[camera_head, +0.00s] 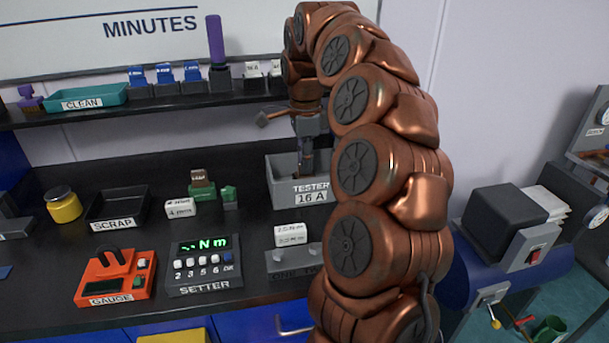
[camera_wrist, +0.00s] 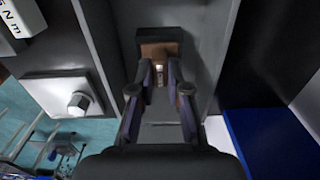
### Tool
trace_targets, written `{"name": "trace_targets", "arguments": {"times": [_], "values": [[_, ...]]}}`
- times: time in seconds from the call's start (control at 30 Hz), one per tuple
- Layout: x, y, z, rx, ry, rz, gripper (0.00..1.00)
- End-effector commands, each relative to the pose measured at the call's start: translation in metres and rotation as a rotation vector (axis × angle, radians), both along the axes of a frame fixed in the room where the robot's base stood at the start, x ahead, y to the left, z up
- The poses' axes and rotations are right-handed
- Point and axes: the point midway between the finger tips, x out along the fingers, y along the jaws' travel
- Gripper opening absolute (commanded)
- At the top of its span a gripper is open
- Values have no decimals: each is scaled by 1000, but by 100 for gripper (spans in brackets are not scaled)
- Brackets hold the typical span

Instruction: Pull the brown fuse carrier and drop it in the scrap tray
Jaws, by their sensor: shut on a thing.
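A brown fuse carrier (camera_wrist: 158,49) with a small pale part shows in the wrist view, at a dark socket inside a grey housing. My gripper (camera_wrist: 160,84) has its two fingers closed on it. In the head view my gripper (camera_head: 307,170) points down into the open grey tester box (camera_head: 285,190), labelled 16 A; the box wall and my arm hide the fingertips and the held carrier there. Another brown piece (camera_head: 199,178) stands in a green block at the middle of the bench. The black scrap tray (camera_head: 119,226) lies at the left and looks empty.
An orange gauge (camera_head: 116,280) and a setter (camera_head: 204,268) stand in front of the scrap tray. A yellow jar (camera_head: 63,206) is left of it, and a white labelled block (camera_head: 180,208) right of it. A shelf (camera_head: 150,111) runs above the bench's back.

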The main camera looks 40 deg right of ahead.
Motion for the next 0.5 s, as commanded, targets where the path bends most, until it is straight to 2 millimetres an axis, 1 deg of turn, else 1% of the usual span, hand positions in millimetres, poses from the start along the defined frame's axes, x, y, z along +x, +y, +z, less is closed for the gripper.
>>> {"name": "trace_targets", "arguments": {"times": [0.5], "values": [[0, 0, 28, 0, -1, 0, 0]]}}
